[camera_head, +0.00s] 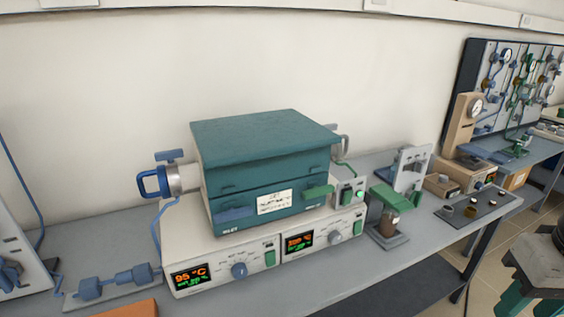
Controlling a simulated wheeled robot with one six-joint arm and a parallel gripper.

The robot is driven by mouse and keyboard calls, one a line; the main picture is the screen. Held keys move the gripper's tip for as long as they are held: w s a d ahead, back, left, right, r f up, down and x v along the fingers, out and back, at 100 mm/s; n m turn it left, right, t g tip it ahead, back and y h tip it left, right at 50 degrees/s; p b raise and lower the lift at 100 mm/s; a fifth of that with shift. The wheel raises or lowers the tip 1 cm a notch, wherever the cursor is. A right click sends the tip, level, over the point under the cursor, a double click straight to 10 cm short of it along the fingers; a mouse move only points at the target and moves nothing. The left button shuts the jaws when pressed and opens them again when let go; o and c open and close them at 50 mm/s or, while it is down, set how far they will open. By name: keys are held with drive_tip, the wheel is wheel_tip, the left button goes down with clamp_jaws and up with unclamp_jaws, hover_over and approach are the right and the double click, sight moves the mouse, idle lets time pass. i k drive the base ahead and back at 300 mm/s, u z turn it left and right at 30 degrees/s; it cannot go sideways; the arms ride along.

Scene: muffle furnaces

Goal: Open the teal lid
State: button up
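The teal lid (265,136) is the flat, wide top of a box-shaped furnace on the bench. It looks shut, lying level over the teal lower body (268,210). A white label (274,202) is on the front of the body. A green handle-like piece (319,192) sticks out at the front right, and a blue piece (236,214) is at the front left. The back of the lid and any hinge are hidden.
The furnace stands on a white control base (215,262) with lit displays. A metal cylinder with a blue handle (152,184) projects at its left. A green-topped device (388,205) stands to the right on the grey bench (440,235).

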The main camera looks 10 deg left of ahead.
sight(234, 154)
drive_tip(key=z, duration=0.05)
drive_tip(key=k, duration=1.15)
drive_tip(key=u, duration=0.75)
drive_tip(key=i, duration=1.1)
drive_tip(key=z, duration=0.8)
